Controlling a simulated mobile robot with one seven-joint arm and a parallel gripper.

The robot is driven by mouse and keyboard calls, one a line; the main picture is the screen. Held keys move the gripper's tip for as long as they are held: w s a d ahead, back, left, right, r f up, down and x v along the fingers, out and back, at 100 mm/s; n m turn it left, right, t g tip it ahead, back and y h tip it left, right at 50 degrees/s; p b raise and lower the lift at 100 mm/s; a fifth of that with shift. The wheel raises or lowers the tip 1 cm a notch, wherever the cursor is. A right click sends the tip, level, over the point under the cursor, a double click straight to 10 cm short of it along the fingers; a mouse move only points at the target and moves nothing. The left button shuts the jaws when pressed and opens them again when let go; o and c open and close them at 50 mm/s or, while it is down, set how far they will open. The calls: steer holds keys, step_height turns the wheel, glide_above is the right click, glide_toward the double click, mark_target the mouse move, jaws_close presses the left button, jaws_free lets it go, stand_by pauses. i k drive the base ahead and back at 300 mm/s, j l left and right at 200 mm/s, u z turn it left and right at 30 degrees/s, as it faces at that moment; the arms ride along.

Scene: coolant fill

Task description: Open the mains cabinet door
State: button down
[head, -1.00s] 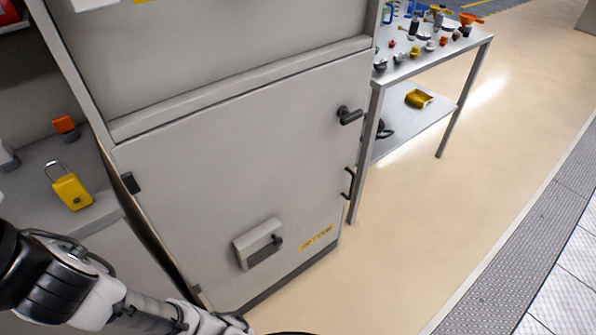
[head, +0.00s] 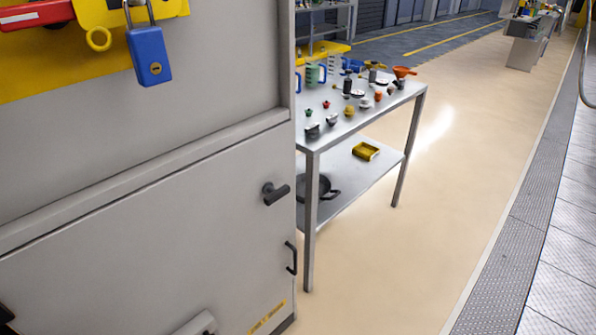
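The grey mains cabinet fills the left of the head view. Its lower door (head: 150,240) looks closed flush with the frame. A black bow-shaped pull handle (head: 291,258) is lower on the same edge. A grey box with a dark part (head: 198,325) on the door is cut off at the bottom of the picture. My gripper is not in view.
A blue padlock (head: 149,54) hangs at the upper left by a red and yellow fitting. Beige floor (head: 400,250) at right is clear.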

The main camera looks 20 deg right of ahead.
mark_target(199, 237)
steer(key=i+l, duration=0.2)
steer(key=l, duration=0.25)
steer(key=i+l+u, duration=0.15)
steer(key=l, duration=0.3)
steer(key=i+l, duration=0.15)
steer(key=l, duration=0.3)
steer(key=i+l+u, duration=0.15)
steer(key=l, duration=0.3)
steer(key=i+l, duration=0.15)
steer(key=l, duration=0.35)
steer(key=i+l+u, duration=0.15)
steer(key=l, duration=0.3)
steer(key=i+l, duration=0.1)
steer(key=l, duration=0.4)
steer(key=i+l+u, duration=0.15)
steer(key=l, duration=0.35)
steer(key=j, duration=0.75)
